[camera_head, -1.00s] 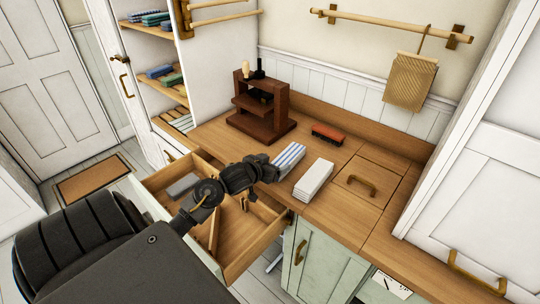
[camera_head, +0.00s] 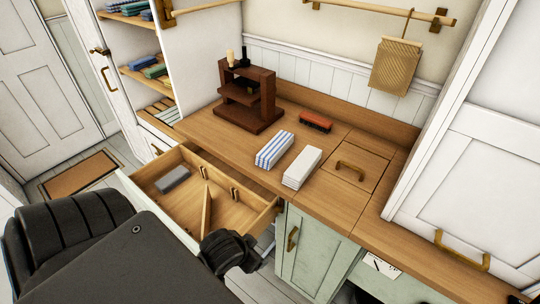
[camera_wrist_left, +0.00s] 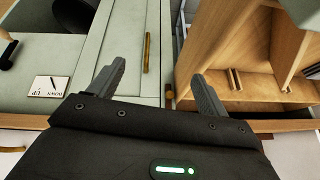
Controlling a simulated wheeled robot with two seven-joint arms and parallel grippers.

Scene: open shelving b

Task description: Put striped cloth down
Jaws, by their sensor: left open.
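The blue-and-white striped cloth (camera_head: 274,149) lies folded flat on the wooden counter (camera_head: 325,207), beside a plain white folded cloth (camera_head: 302,167). My left arm (camera_head: 232,252) is low in front of the open drawer's near corner in the head view, away from the cloth; its fingertips are hidden there. In the left wrist view my left gripper (camera_wrist_left: 158,78) is open and empty, its two fingers apart, facing the cabinet front and the drawer. My right gripper does not show.
The open drawer (camera_head: 240,222) sticks out below the counter, with a grey block (camera_head: 173,179) and dividers inside. A dark wooden stand (camera_head: 250,95) and a red brush (camera_head: 315,121) are behind the cloths. A green cabinet door (camera_head: 314,251) is below.

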